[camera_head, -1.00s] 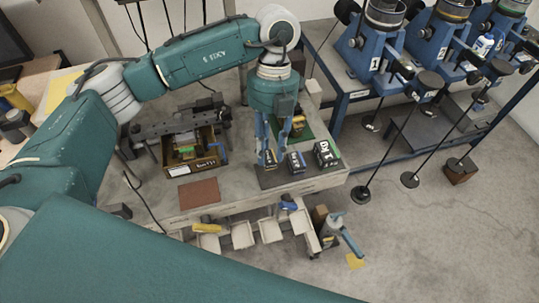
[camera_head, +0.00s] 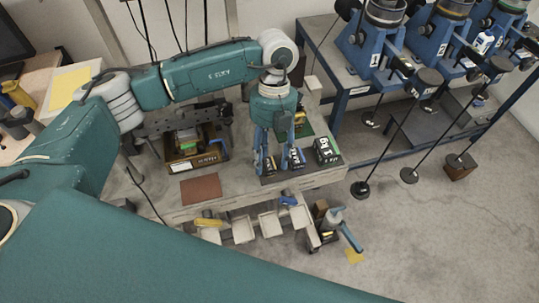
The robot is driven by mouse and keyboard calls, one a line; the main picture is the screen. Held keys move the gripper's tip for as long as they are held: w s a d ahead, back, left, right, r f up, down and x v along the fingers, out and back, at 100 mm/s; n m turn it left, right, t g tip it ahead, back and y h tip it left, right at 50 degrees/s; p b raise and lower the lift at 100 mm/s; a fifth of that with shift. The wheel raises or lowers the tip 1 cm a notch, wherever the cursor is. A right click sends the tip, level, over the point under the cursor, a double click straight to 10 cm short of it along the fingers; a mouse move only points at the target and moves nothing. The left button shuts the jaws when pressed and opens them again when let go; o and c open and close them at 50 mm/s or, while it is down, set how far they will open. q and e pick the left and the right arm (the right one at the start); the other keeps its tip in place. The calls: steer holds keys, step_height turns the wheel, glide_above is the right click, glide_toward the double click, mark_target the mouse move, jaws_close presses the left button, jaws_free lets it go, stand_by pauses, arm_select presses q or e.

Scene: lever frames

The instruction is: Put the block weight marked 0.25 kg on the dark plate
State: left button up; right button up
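Three dark block weights with white markings stand in a row on a dark mat (camera_head: 312,171) at the table's front right corner. The largest (camera_head: 326,150) is at the right and seems marked 1 KG. The middle block (camera_head: 297,158) and the left block (camera_head: 269,167) are smaller; their markings are too small to read. My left gripper (camera_head: 277,168) points down over these two smaller blocks, its blue fingers apart and partly covering them. I see no block held between the fingers. I cannot tell which surface is the dark plate. My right gripper is out of view.
A reddish-brown mat (camera_head: 200,190) lies left of the blocks. A dark open box (camera_head: 195,160) with items stands behind it. White bins (camera_head: 243,231) hang along the table front. Blue numbered lever frames (camera_head: 372,60) with hanging rods stand at the right.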

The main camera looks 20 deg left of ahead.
arm_select(q)
steer(key=shift+r, duration=0.1)
steer(key=shift+r, duration=0.15)
steer(key=b+v, duration=0.3)
steer(key=v, duration=0.8)
steer(key=shift+r, duration=0.4)
steer(key=shift+w, duration=0.15)
